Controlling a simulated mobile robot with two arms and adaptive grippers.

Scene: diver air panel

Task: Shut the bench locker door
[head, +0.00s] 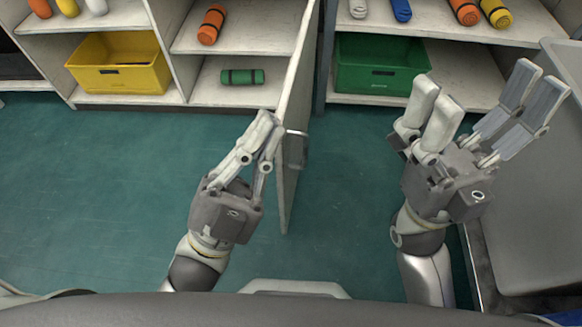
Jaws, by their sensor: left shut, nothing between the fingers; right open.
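The locker door (291,170) stands open, swung out toward me and seen nearly edge-on, with a metal handle (299,140) on its right face. The open locker (215,75) behind it shows an orange cylinder (211,24) on a shelf and a green cylinder (242,77) below. My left gripper (268,122) is shut and empty on the left side of the door, its fingertips close to the door's left face; I cannot tell whether they touch. My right gripper (478,105) is open and empty, to the right of the door.
A yellow bin (120,80) sits on a lower shelf at left, and a green bin (360,82) on the right shelf unit. Several colored cylinders lie on the upper shelves. A grey surface (535,190) stands close at right. The teal floor (90,190) at left is clear.

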